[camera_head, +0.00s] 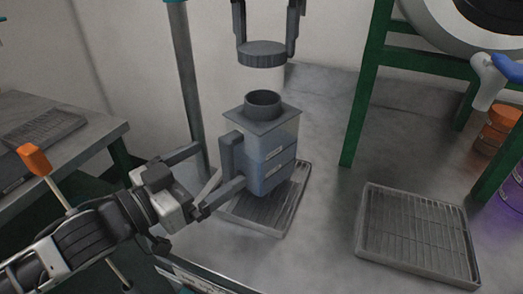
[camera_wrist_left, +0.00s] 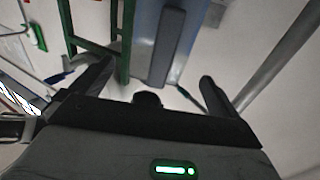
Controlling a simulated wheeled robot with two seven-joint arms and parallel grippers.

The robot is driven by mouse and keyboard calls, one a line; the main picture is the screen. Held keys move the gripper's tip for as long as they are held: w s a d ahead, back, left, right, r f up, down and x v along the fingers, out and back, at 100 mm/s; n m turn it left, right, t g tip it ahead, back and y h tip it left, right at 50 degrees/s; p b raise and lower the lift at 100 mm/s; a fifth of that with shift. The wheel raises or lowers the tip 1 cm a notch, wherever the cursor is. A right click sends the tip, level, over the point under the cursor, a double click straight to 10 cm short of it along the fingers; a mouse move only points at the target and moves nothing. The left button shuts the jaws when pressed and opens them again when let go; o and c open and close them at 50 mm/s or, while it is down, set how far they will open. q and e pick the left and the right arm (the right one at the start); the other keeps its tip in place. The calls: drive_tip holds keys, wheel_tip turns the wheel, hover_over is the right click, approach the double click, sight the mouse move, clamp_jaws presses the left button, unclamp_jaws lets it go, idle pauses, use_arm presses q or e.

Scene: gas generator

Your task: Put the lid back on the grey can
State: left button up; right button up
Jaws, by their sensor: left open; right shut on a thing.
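The grey can (camera_head: 268,155) stands upright on a slatted tray, its round neck (camera_head: 262,103) open on top and a dark handle (camera_head: 230,158) on its left side. The dark grey round lid (camera_head: 262,54) is held level above the neck, with a clear gap between. My right gripper (camera_head: 267,40) is shut on the lid, reaching down from the top edge. My left gripper (camera_head: 218,170) is open at the can's handle side. In the left wrist view the can's handle (camera_wrist_left: 172,45) shows ahead between the spread fingers (camera_wrist_left: 150,85); I cannot tell whether they touch it.
The slatted tray (camera_head: 285,215) under the can is near the bench's front edge. Another empty tray (camera_head: 420,235) lies to the right. A green frame (camera_head: 362,100) carries a large machine at upper right. Orange (camera_head: 498,132) and purple containers stand at the right edge. A grey post (camera_head: 187,80) rises at left.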

sight(241, 149)
use_arm(q)
drive_tip(key=x, duration=0.9)
drive_tip(key=shift+a, duration=0.1)
drive_tip(key=c, duration=1.2)
use_arm(e)
drive_tip(key=shift+w+f, duration=0.1)
drive_tip(key=shift+f, duration=2.35)
drive_tip(key=shift+f, duration=0.1)
drive_tip(key=shift+f, duration=0.8)
drive_tip(key=shift+f, duration=0.55)
